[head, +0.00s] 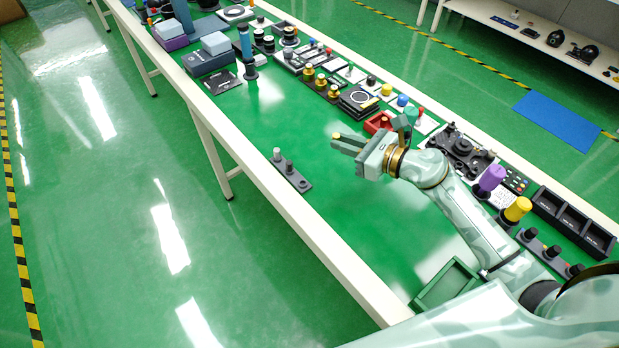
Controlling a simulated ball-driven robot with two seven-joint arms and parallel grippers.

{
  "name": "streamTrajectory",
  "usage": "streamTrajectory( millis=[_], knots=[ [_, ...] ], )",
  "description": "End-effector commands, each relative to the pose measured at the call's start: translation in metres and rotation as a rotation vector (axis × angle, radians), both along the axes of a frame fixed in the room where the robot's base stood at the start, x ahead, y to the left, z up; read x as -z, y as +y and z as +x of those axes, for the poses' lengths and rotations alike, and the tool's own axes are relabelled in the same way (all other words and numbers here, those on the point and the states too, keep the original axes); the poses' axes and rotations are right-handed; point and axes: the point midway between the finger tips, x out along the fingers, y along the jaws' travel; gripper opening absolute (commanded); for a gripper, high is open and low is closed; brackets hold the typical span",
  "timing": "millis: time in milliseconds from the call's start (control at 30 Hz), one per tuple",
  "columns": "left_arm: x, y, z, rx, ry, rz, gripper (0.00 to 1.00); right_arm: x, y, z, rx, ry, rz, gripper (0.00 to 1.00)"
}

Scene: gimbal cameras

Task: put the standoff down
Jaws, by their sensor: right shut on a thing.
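My right gripper (337,143) reaches in over the green table top, with its fingers pointing left. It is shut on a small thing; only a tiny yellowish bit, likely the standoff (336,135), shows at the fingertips. Most of it is hidden by the fingers, and its tilt cannot be told. A dark strip (297,178) with a few short pegs lies to the lower left of the gripper, near the table's front edge. My left gripper is not in view.
The green table (330,234) has clear room left of and below the gripper. A red tray (377,123) lies just behind the gripper. A black fixture (461,150), a purple knob (492,177), a yellow knob (518,209) and a green tray (449,283) stand near my arm.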

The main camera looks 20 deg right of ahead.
Motion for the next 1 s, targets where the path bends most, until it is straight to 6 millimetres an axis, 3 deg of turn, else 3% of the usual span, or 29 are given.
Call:
streamTrajectory(
  millis=[100, 200, 300, 467, 700, 1000],
  knots=[
    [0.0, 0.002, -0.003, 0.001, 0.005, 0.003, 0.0, 0.015, 0.037, 0.001, -0.001, 0.0, 0.007, 0.0],
    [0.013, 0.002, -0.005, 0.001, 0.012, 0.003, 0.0, 0.044, 0.053, 0.001, 0.0, 0.003, 0.005, 0.0],
    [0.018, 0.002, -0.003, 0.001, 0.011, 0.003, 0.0, 0.058, 0.065, 0.002, 0.001, 0.003, 0.002, 0.0],
    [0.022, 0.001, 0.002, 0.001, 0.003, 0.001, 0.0, 0.067, 0.074, 0.002, 0.0, 0.001, 0.001, 0.0],
    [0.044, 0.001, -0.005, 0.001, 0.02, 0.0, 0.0, 0.105, 0.081, 0.002, 0.001, 0.003, 0.001, 0.0],
    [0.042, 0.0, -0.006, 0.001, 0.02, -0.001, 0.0, 0.103, 0.08, 0.002, -0.001, 0.0, -0.001, 0.0]
  ],
)
